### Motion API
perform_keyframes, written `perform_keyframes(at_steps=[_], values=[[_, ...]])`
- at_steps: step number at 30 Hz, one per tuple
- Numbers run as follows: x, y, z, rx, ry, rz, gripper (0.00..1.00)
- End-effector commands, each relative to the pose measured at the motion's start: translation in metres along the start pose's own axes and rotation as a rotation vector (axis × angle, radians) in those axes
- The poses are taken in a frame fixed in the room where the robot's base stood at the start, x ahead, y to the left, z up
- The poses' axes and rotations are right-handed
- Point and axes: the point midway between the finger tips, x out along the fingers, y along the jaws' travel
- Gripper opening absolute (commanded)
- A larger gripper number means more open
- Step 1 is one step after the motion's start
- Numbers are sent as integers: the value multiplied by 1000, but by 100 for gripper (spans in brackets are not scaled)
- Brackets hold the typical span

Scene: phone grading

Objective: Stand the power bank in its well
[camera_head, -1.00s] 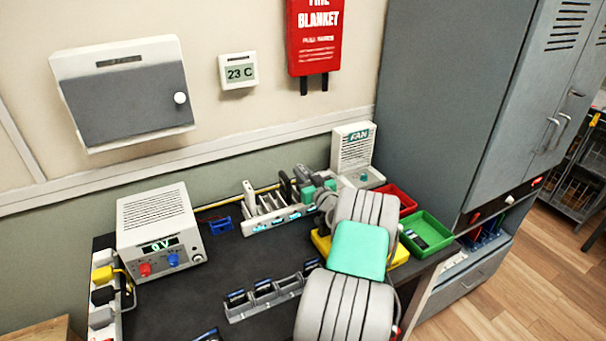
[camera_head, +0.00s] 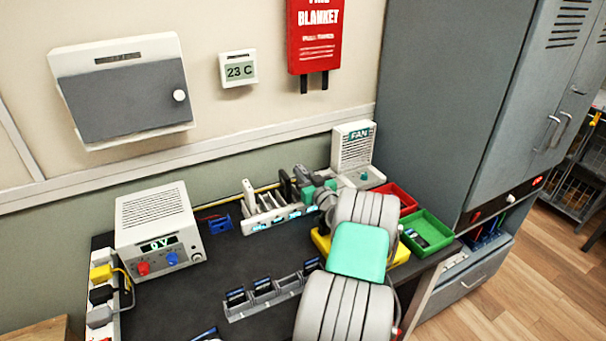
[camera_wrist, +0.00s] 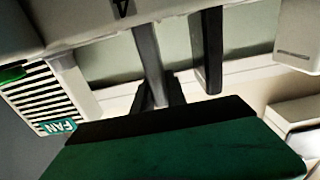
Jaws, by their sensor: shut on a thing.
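My gripper (camera_head: 291,188) is low over the white slotted rack (camera_head: 262,221) at the back of the bench, towards its right end. Its dark fingers also show in the wrist view (camera_wrist: 180,55). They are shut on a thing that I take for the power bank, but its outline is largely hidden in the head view. A pale grey body (camera_wrist: 70,22) with a small dark mark crosses the top of the wrist view at the finger ends; I cannot tell whether it is the power bank or the rack. Whether the power bank's lower end is inside a well is hidden.
The fan (camera_head: 352,150) stands close behind and right of my gripper. Red (camera_head: 402,197), green (camera_head: 440,226) and yellow (camera_head: 320,243) bins sit at the right. A grey slotted holder (camera_head: 265,300) is in front, a power supply (camera_head: 157,228) at left. Dark bench between is mostly clear.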

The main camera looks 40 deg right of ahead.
Motion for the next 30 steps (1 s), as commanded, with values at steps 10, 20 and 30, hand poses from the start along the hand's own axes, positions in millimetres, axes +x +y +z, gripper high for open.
perform_keyframes(at_steps=[10, 20, 30], values=[[0, 0, 1, -1, 2, 0, 0], [0, 0, 2, 0, 1, 0, 25], [0, 0, 2, 0, 0, 0, 42]])
